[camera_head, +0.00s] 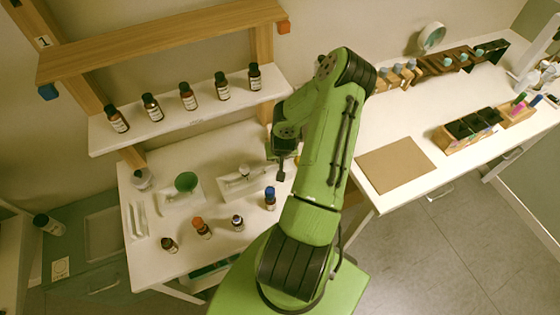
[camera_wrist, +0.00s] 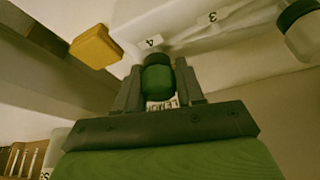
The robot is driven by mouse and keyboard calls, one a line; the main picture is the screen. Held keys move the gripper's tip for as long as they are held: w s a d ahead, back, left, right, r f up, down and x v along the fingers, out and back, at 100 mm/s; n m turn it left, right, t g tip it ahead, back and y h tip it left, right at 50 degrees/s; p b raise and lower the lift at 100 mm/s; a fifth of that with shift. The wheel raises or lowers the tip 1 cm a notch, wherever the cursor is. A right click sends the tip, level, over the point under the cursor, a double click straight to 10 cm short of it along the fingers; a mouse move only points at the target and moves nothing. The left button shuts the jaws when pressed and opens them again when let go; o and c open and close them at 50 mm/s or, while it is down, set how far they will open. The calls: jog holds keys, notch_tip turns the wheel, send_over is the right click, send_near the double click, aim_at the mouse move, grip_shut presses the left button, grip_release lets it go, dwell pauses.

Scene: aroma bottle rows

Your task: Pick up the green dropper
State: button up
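A green, rounded piece with a dark end, which looks like the green dropper (camera_wrist: 157,80), sits between the two dark fingers of my gripper (camera_wrist: 158,88) in the wrist view. The fingers lie close along both its sides with little gap, and look shut on it. A white label with partly hidden letters shows just below it, near the palm. In the head view my gripper (camera_head: 282,148) is by the right end of the lower shelf, partly behind my arm. The green dropper cannot be made out there.
Several brown bottles with black caps (camera_head: 188,97) stand on the white shelf (camera_head: 105,140). Orange-capped (camera_head: 201,228) and blue-capped (camera_head: 270,198) bottles and a green bowl (camera_head: 186,181) are on the white table (camera_head: 215,150). A yellow block (camera_wrist: 95,47) shows left in the wrist view.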

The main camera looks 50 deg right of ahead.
jog(key=shift+c, duration=0.6)
jog(key=shift+r, duration=0.15)
notch_tip(320, 180, up, 10)
jog(key=shift+f+p, duration=0.1)
jog(key=shift+p, duration=0.2)
